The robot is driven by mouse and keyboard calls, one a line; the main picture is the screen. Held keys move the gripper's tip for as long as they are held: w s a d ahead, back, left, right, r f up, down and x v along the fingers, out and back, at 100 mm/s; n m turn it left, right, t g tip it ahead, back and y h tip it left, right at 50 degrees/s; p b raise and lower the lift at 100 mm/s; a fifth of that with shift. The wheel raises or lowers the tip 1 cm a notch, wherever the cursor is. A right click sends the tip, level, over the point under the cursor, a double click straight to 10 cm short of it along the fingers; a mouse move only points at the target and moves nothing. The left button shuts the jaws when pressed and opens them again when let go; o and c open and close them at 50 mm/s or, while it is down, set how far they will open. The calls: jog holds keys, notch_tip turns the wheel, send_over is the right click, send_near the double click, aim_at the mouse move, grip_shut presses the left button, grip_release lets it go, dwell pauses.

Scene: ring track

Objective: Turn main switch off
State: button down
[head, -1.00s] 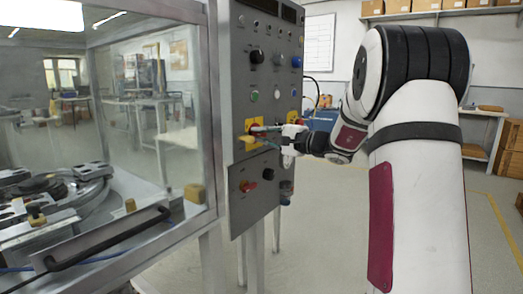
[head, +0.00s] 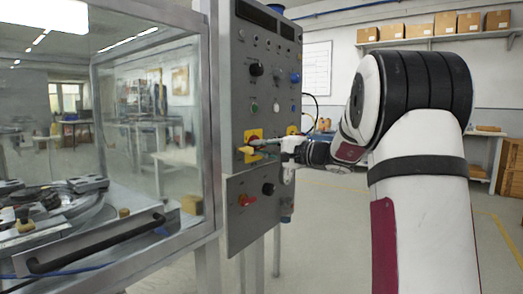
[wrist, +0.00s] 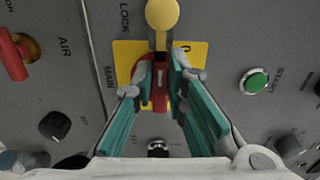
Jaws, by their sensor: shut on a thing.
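The main switch has a red handle (wrist: 160,88) on a yellow plate (wrist: 125,62) with the word MAIN beside it. It stands between the teal fingers of my gripper (wrist: 162,76) in the wrist view, and the fingers are shut on it. The handle lies along the fingers, upright in that picture. In the head view the yellow plate (head: 254,134) is on the grey panel, with my gripper (head: 262,145) reaching it from the right. The fingers partly hide the handle there.
A round yellow piece on a stem (wrist: 162,14) sits close beyond the fingertips, near the word LOCK. A red AIR handle (wrist: 17,56), a black knob (wrist: 54,125) and a green START button (wrist: 254,81) flank the switch. A glass-walled enclosure (head: 150,110) stands left of the panel.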

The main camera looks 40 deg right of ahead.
jog(key=c, duration=1.6)
grip_release()
jog(key=shift+f, duration=0.1)
jog(key=shift+s, duration=0.1)
jog(key=v, duration=1.1)
jog(key=shift+s+d, duration=0.15)
jog(key=shift+s, duration=0.25)
